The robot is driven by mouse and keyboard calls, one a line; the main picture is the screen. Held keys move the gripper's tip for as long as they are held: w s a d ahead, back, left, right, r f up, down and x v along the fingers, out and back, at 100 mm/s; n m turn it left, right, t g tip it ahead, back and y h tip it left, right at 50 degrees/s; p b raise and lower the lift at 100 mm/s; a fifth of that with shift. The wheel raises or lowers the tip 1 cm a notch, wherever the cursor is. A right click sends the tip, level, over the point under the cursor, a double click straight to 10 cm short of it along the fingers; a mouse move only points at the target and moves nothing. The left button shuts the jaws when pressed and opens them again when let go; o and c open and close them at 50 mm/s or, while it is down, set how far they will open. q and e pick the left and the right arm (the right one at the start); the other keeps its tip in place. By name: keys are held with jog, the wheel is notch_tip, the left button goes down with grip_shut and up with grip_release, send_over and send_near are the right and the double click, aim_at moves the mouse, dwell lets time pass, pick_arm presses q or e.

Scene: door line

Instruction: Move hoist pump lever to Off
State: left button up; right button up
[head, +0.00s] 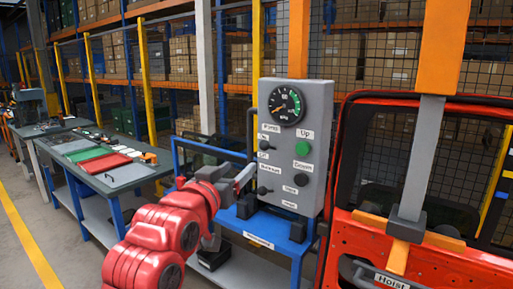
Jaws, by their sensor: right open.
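A grey control box (314,150) stands upright on a blue bench. The small dark pump lever (264,145) is on the left of its face, under a label that seems to read Pump, with small labels above and below it. I cannot tell which label the lever points to. My right gripper (240,187), on the red arm, is open at the lower left of the box, below the pump lever. It appears apart from the lever, and nothing shows between its fingers. My left gripper is not in view.
The box also has a gauge (286,104), a green Up button (302,148), a dark Down button (300,178) and a lower dark lever (264,190). An orange-red door (450,268) hangs close on the right. A grey worktable (60,144) stands left.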

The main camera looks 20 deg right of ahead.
aim_at(263, 146)
jog(key=p+x, duration=0.2)
jog(key=x, duration=0.6)
jog(key=p+x, duration=0.3)
jog(key=x, duration=0.5)
jog(key=shift+s+d+r, duration=0.15)
jog(key=shift+r, duration=0.05)
jog(key=shift+w+d+f+p, duration=0.15)
jog(key=shift+w+d+p, duration=0.25)
jog(key=shift+w, duration=0.2)
grip_shut()
